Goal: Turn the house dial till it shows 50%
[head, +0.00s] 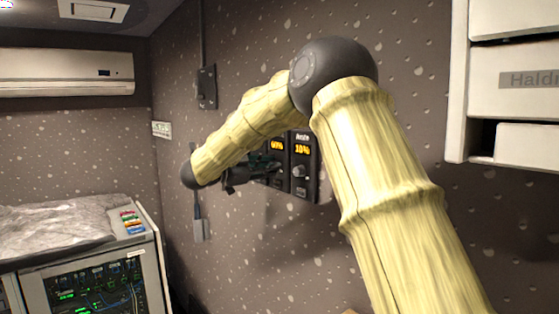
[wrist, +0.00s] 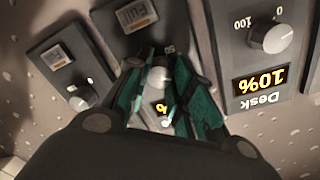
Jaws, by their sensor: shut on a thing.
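My gripper (wrist: 158,85) is shut on the grey round knob of the house dial (wrist: 157,76), one finger on each side. The wrist view is upside down. The house panel (wrist: 140,40) is the middle one there; its orange readout is mostly hidden by my fingers, and its name is hidden too. In the head view, the panel beside my gripper (head: 262,167) has an orange readout (head: 277,145) that looks like 60%. My gripper and arm cover much of that panel and its knob.
The Desk panel (wrist: 258,83) reads 10%. Another panel with a knob (wrist: 83,98) is on the other side. In the head view, the panel at right (head: 302,149) reads 10%. A white shelf unit (head: 456,90) stands at right, an equipment rack (head: 95,285) at lower left.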

